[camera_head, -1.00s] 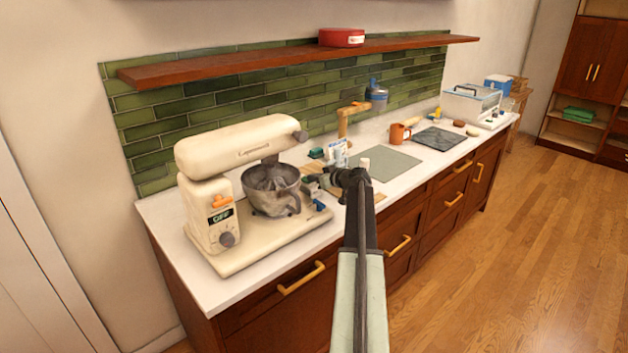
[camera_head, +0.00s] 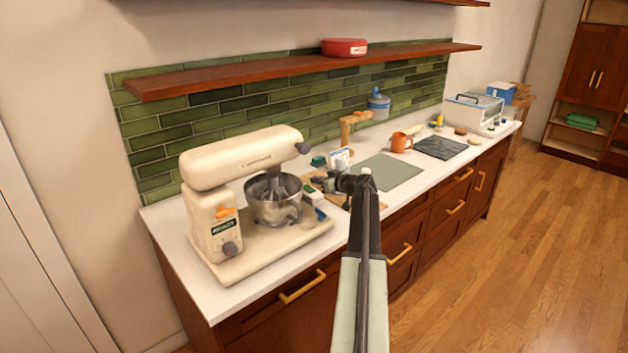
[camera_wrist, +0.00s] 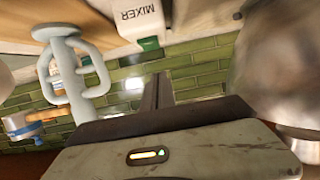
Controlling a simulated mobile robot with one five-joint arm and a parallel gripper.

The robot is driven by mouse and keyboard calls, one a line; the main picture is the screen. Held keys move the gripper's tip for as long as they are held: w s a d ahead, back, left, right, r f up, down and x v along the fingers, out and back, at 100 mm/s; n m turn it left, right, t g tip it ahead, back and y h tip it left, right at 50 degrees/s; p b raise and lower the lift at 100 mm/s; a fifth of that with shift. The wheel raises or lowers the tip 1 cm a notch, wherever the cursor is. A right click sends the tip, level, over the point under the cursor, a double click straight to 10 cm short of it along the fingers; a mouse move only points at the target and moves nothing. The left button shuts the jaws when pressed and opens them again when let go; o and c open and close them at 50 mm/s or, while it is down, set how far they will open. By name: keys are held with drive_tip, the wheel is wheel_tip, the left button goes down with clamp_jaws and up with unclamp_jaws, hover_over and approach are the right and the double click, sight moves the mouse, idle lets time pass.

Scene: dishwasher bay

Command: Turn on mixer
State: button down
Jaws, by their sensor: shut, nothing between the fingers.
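The cream stand mixer (camera_head: 240,160) stands on the left of the counter. Its metal bowl (camera_head: 275,212) sits under the mixer head, with the beater down in it. A white box labelled MIXER (camera_wrist: 140,22) with a green part (camera_wrist: 150,43) shows in the wrist view. My gripper (camera_wrist: 157,92) is shut and empty, below that label in the picture. In the head view its tips are hard to make out, right of the bowl.
A blue item (camera_head: 320,214) lies close to the bowl. A grey mat (camera_head: 390,172), an orange mug (camera_head: 401,142) and a dark slab (camera_head: 441,147) lie further right. A wooden shelf (camera_head: 230,76) runs above. The floor at right is clear.

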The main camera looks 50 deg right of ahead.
drive_tip(key=s, duration=0.8)
drive_tip(key=shift+s+a+r+p, duration=0.3)
drive_tip(key=shift+s+a+p, duration=0.05)
drive_tip(key=shift+s+a, duration=0.05)
